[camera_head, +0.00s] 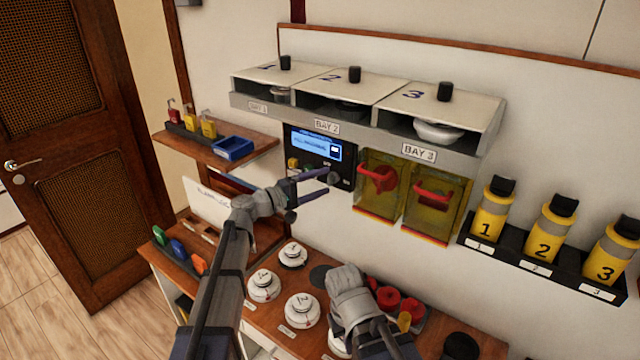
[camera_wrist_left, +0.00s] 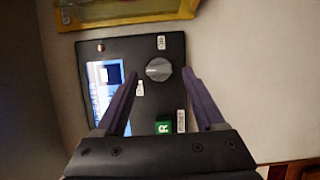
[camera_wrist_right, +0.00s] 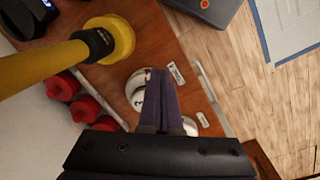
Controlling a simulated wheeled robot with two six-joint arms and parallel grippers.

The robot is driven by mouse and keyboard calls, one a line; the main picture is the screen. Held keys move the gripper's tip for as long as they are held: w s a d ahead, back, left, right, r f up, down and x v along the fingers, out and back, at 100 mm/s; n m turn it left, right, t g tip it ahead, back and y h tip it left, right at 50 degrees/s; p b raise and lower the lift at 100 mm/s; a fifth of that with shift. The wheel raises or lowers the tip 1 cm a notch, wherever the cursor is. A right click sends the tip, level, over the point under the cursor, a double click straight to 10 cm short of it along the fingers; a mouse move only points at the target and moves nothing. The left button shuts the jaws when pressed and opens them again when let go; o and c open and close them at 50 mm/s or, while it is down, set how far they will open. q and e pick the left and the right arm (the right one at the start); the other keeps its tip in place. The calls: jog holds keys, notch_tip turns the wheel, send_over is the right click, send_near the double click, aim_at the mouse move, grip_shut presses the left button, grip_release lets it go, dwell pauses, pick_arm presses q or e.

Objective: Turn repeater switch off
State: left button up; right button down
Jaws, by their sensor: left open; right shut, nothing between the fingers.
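The black control panel (camera_head: 300,150) with a lit blue screen (camera_head: 317,145) is mounted on the wall under the bays. In the left wrist view, a round grey knob (camera_wrist_left: 158,69) sits on the panel (camera_wrist_left: 120,50) with small white labels around it. A green button marked R (camera_wrist_left: 163,127) is also on the panel. My left gripper (camera_head: 328,180) is open at the panel. In the left wrist view its fingers (camera_wrist_left: 160,77) lie to either side of the knob; contact cannot be told. My right gripper (camera_wrist_right: 158,78) is shut and empty, low over the counter.
A wooden shelf (camera_head: 190,150) with a blue tray (camera_head: 233,148) is at left. White round detectors (camera_head: 301,308) and red pieces (camera_wrist_right: 65,87) crowd the counter. Numbered yellow canisters (camera_head: 490,215) stand at right.

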pick_arm(q)
jog(key=v, duration=0.7)
jog(key=shift+s+a, duration=0.2)
jog(key=shift+a, duration=0.15)
jog(key=s+d+f+m+g+y, duration=0.3)
jog(key=s+d+f+g, duration=0.15)
jog(key=s+f, duration=0.4)
jog(key=s+d+f+m+g+y, duration=0.35)
jog(key=s+d+f, duration=0.3)
jog(key=s, duration=0.25)
jog(key=s+a+f+m+g+y, duration=0.1)
jog(key=s+a+f+m+y, duration=0.1)
jog(key=s+a+f+y, duration=0.1)
jog(key=s+a+f+m+g+y, duration=0.1)
jog(key=s+a+f+m+y, duration=0.1)
jog(key=s+a+f+y, duration=0.2)
jog(key=s+a+y, duration=0.1)
jog(key=s+y, duration=0.2)
jog(key=s, duration=0.2)
jog(key=shift+s+a, duration=0.15)
jog(key=shift+a, duration=0.15)
jog(key=shift+f, duration=0.15)
